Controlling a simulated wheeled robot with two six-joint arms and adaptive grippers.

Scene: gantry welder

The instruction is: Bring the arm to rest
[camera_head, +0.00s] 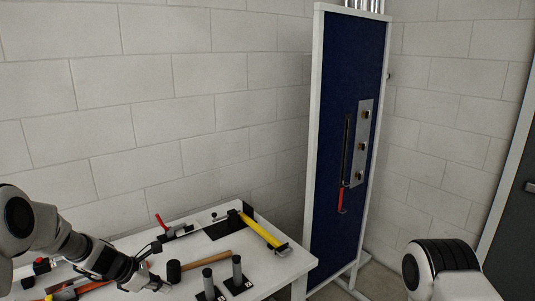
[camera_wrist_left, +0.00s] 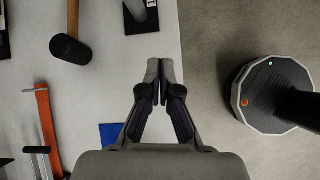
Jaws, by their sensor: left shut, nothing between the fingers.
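My left arm (camera_head: 85,253) reaches in from the lower left of the head view, over the white table. Its gripper (camera_head: 160,286) is shut and empty above the front part of the table, near a rubber mallet (camera_head: 187,267). In the left wrist view the gripper (camera_wrist_left: 160,72) has its two fingertips together with nothing between them, over the table's edge. The mallet's black head (camera_wrist_left: 70,48) lies left of the fingers there. Part of my right arm (camera_head: 445,268) shows at the lower right of the head view; its gripper is out of frame.
The white table (camera_head: 288,268) carries a yellow-handled hammer (camera_head: 262,231), two black posts (camera_head: 237,270) and a red-handled clamp (camera_head: 162,223). A blue panel (camera_head: 328,110) with a red-handled tool (camera_head: 342,200) stands to the right. An orange tool (camera_wrist_left: 48,130) and a blue square (camera_wrist_left: 110,136) lie nearby.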

